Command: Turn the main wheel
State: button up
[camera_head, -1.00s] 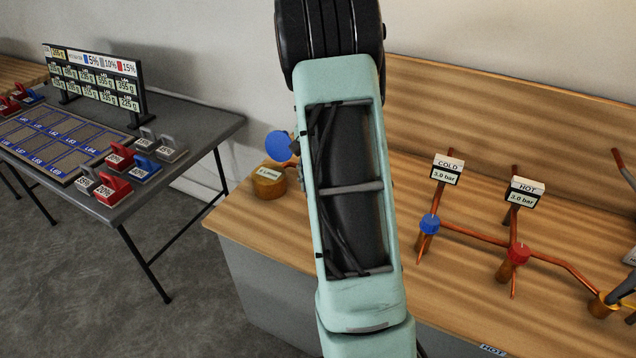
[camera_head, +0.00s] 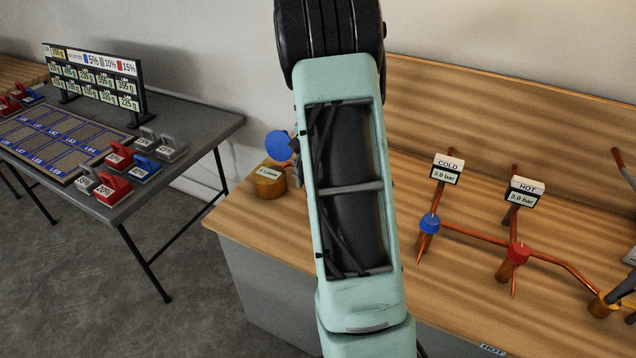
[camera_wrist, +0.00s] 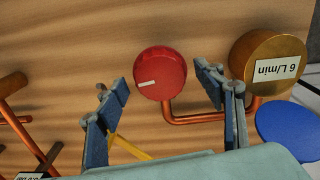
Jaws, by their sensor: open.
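A red round wheel (camera_wrist: 160,73) with a white mark on its face shows in the wrist view, with copper pipe beside it. I take it for the main wheel, but no label shows on it. My gripper (camera_wrist: 162,78) is open, one blue-grey finger on each side of the wheel. The fingertips look close to its rim; I cannot tell whether they touch. In the head view my arm hides this wheel and most of the gripper.
A brass gauge (camera_wrist: 268,62) reading 6 L/min and a blue disc (camera_wrist: 287,130) are right of the gripper. In the head view, blue (camera_head: 429,223) and red (camera_head: 519,253) valves sit on copper pipes. A grey table (camera_head: 190,125) is at left.

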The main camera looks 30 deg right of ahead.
notch_tip(320, 180, up, 12)
jog(key=shift+f, duration=0.15)
dwell(0.6)
